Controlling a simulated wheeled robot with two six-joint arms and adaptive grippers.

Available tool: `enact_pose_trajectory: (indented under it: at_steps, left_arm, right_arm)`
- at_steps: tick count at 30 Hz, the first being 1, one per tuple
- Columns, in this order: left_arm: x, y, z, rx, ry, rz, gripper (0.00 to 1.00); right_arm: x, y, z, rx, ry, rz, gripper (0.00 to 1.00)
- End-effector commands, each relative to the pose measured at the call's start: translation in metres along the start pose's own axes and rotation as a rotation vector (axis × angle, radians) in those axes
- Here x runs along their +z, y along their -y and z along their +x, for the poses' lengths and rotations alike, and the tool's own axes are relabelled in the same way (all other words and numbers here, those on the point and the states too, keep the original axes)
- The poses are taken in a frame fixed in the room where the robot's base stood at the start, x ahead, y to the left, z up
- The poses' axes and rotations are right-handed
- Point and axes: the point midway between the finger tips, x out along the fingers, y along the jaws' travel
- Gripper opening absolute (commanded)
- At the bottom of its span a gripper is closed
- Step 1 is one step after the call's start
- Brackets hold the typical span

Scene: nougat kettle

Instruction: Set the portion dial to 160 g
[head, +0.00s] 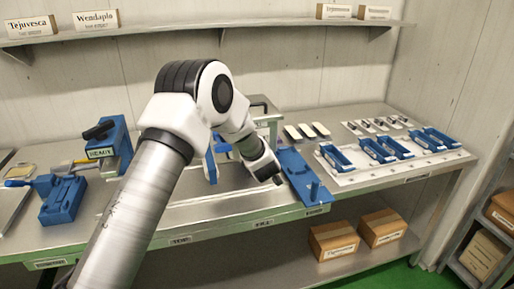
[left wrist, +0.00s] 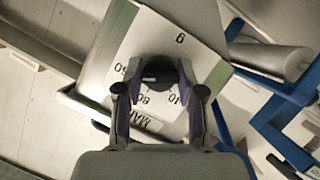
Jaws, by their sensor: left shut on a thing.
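My left gripper (head: 268,172) reaches over the middle of the bench in the head view. In the left wrist view the left gripper (left wrist: 161,76) is shut on a dark round knob (left wrist: 157,69), with a finger on each side of it. The knob sits on a pale dial plate (left wrist: 150,38) with printed numbers around it, among them what looks like 60 and 80. The fingers cover some of the numbers, and I cannot tell which value the knob points to. The dial is not clear in the head view. My right gripper is not in view.
A blue fixture (head: 303,178) stands just right of the left gripper. A white board (head: 350,180) with several blue trays lies further right. A blue device (head: 112,142) stands at the left. Cardboard boxes (head: 333,240) sit under the bench. Blue framework (left wrist: 265,125) lies beside the dial.

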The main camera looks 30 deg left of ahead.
Motion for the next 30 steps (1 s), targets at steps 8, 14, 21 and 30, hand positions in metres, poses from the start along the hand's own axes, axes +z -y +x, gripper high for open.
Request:
enact_pose_trajectory:
  at_steps: [8,14,21,30]
  left_arm:
    - [0.0,0.0,0.0,0.0,0.001,0.0,0.63]
    - [0.0,0.0,0.0,0.0,0.001,0.0,0.63]
    - [0.0,-0.001,-0.028,0.001,0.002,0.001,0.63]
    - [0.0,-0.001,-0.101,0.002,0.0,0.003,0.63]
  right_arm:
    - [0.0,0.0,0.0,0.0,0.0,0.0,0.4]
    - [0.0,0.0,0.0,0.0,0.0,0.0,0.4]
    - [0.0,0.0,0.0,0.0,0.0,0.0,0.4]
    - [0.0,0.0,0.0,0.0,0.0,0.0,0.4]
